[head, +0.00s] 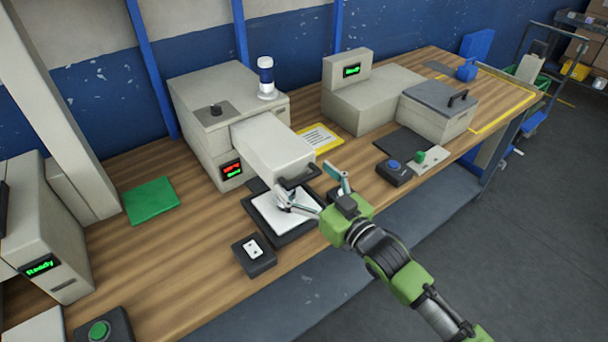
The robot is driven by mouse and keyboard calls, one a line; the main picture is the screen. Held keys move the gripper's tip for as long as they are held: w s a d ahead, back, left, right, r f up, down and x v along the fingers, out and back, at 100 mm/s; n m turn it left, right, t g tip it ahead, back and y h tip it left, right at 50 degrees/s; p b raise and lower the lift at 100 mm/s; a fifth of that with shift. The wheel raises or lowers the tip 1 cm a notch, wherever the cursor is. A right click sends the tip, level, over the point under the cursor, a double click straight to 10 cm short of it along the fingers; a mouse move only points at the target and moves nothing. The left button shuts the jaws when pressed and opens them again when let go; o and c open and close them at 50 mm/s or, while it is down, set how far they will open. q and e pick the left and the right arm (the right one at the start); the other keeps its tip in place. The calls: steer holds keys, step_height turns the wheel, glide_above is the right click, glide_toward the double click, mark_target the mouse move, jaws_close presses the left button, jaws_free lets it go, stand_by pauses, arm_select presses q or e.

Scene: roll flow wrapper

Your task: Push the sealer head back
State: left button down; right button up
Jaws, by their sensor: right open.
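The sealer head (270,148) is a pale grey block that sticks out of the front of a boxy grey machine (222,108). A dark handle (302,176) is on its front end. Below the front end, a black tray (283,241) holds a flat white piece (290,215). My right gripper (311,183) is open in front of the sealer head, its fingers spread to either side near the handle. I cannot tell whether a finger touches the handle. My left gripper is not in view.
A black box with a white switch plate (254,255) sits left of the tray. A green mat (151,200) lies left.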

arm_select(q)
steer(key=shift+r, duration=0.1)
arm_select(e)
steer(key=shift+w+a, duration=0.2)
steer(key=shift+w, duration=0.05)
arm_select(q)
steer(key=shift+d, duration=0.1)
